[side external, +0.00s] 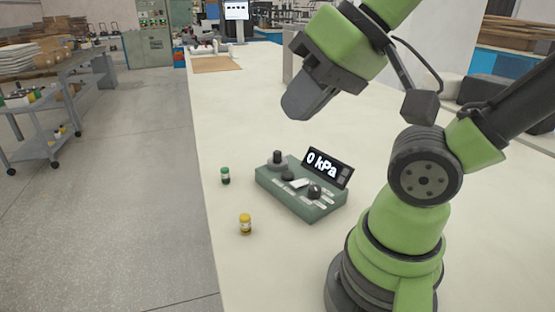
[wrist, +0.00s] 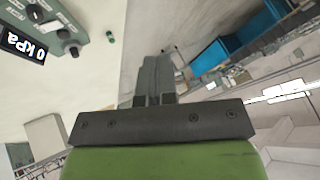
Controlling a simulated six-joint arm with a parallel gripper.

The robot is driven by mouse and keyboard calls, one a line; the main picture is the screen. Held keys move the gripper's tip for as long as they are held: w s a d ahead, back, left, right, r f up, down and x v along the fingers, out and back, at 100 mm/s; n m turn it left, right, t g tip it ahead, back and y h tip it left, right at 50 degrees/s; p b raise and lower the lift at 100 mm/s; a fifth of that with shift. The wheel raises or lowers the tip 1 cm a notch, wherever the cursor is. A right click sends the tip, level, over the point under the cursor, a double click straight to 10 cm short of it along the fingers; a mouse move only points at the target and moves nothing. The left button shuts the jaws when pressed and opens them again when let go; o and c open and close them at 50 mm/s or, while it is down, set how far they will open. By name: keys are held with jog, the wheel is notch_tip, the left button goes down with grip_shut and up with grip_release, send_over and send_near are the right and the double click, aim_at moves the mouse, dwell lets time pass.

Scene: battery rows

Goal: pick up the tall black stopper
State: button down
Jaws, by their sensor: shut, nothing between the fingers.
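The tall black stopper (side external: 277,156) stands upright on a dark round base at the back left corner of the green box (side external: 290,199) in the side view. A lower black piece (side external: 288,175) and a round black knob (side external: 315,191) are on the same box. My gripper (side external: 292,112) is shut and empty, well above the box and apart from the stopper. In the wrist view my gripper's fingers (wrist: 157,66) are together, and part of the box (wrist: 84,14) shows at the upper left. I cannot tell which dark piece there is the stopper.
A display (side external: 327,168) reading 0 kPa stands along the back of the box.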

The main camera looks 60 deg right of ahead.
jog(key=c, duration=1.8)
grip_release()
jog(key=o, duration=1)
jog(key=shift+c, duration=0.2)
